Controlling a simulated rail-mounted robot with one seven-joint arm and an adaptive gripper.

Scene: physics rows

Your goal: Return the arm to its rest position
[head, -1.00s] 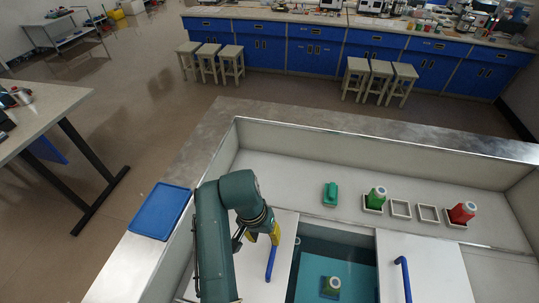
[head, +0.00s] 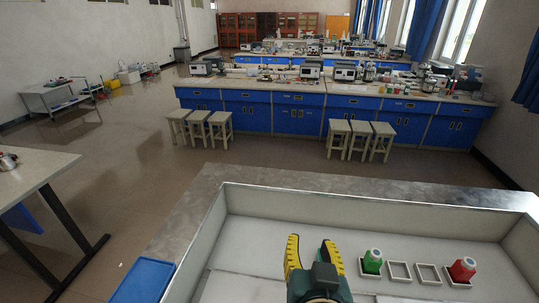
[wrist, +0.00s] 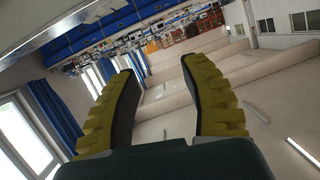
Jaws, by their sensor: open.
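My gripper (head: 311,255) is at the bottom middle of the head view, raised above the white-walled tray area. Its two yellow ribbed fingers point up and stand apart with nothing between them. In the wrist view the same open fingers (wrist: 160,95) frame only the distant room, with windows, curtains and benches tilted. Most of my arm below the gripper is out of the head view.
A green bottle (head: 373,262) and a red bottle (head: 462,269) stand in small square holders, with two empty holders (head: 399,271) between them. A blue tray (head: 143,281) lies at the left. Stools (head: 197,127) and blue benches (head: 297,117) are far back.

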